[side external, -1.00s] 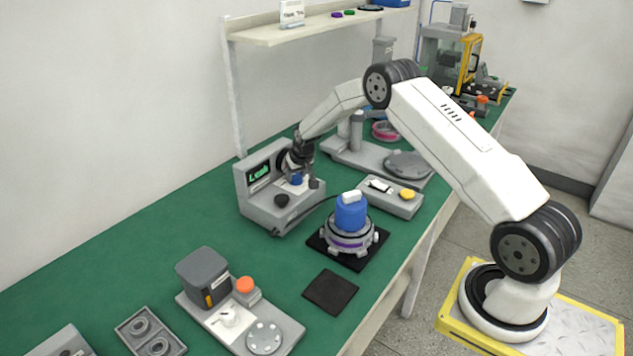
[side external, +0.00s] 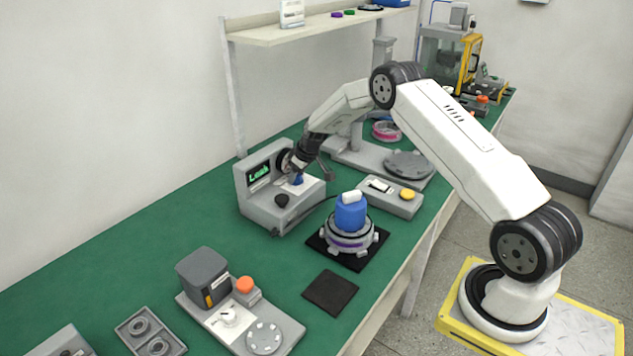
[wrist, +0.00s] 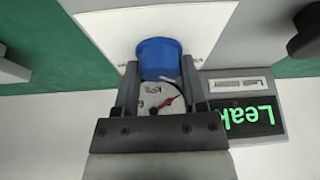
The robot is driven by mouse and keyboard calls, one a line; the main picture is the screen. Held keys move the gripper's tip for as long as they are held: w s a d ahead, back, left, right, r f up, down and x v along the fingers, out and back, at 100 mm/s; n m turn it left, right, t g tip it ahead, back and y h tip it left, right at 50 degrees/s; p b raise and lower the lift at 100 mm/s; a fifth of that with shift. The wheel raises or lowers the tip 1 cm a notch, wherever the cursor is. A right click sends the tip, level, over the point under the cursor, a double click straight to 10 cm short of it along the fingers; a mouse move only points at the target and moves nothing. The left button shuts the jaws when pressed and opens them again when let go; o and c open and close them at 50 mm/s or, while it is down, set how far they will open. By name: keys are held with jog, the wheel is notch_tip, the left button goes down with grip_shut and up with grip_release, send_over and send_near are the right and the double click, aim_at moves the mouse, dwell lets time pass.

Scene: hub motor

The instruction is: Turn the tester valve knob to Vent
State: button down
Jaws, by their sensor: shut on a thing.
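The grey tester (side external: 270,205) stands on the green bench, its lit screen (side external: 259,172) showing green letters that read "Leak". The blue valve knob (side external: 297,180) is on its sloped top, on a white label plate (wrist: 205,30). In the wrist view, the blue knob (wrist: 158,56) sits between the fingertips of my gripper (wrist: 158,72), which is shut on it. Part of the knob is hidden by the fingers. A small white dial with a red needle (wrist: 166,103) shows between the fingers. The Vent mark cannot be read.
A blue-capped hub part (side external: 350,214) on a black mat stands to the right, near a grey box with a yellow button (side external: 407,194). A stand (side external: 345,155) is behind. Open green bench lies to the left.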

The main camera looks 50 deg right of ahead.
jog(key=shift+n+y, duration=0.4)
jog(key=shift+n, duration=0.6)
jog(key=shift+c, duration=0.7)
grip_release()
jog(key=shift+s+d+r, duration=0.1)
jog(key=shift+r, duration=0.05)
jog(key=v, duration=0.7)
jog(key=shift+r, duration=0.3)
